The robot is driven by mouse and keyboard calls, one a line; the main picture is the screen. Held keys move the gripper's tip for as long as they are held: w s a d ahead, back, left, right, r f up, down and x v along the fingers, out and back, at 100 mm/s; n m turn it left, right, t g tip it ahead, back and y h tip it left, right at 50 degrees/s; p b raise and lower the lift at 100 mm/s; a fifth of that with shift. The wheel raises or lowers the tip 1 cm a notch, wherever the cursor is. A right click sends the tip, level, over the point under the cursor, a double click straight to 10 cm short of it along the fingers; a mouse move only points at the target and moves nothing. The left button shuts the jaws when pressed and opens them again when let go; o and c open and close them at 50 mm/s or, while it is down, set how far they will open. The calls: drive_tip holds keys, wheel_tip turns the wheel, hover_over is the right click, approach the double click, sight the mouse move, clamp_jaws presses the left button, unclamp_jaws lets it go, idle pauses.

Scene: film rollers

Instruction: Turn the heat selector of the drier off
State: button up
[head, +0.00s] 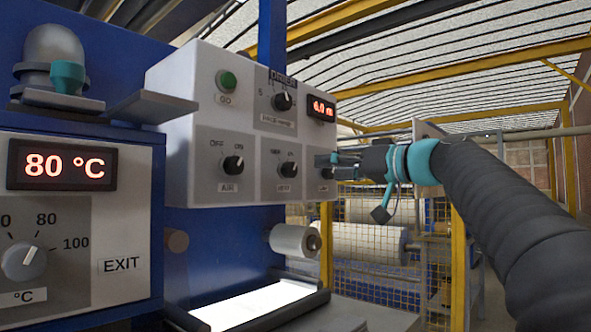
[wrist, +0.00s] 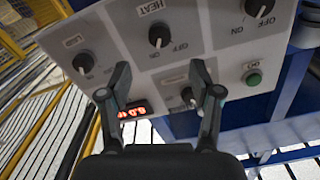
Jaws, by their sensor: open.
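The drier's control panel (head: 215,120) is a light grey box on a blue machine. The heat selector (head: 289,170) is a black knob in the middle of its lower row. Its white mark appears to point up and right, toward ON. The selector also shows in the wrist view (wrist: 160,35), turned round, beyond the fingertips. My gripper (head: 333,165) is at the panel's right side, in front of the lamp knob (head: 326,172), which it partly covers. In the wrist view my gripper (wrist: 160,88) is open and empty, with fingers wide apart.
The air knob (head: 233,164) is left of the heat selector. A dial (head: 283,101), a green GO button (head: 227,81) and a red display (head: 322,108) are above. A temperature unit (head: 130,215) stands at left. A film roll (head: 294,240) sticks out below the panel.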

sight(294, 171)
drive_tip(key=p+x, duration=0.2)
drive_tip(key=x, duration=0.8)
drive_tip(key=shift+w+a, duration=0.2)
drive_tip(key=shift+a, duration=0.05)
drive_tip(key=c, duration=1.1)
drive_tip(key=shift+c, duration=0.2)
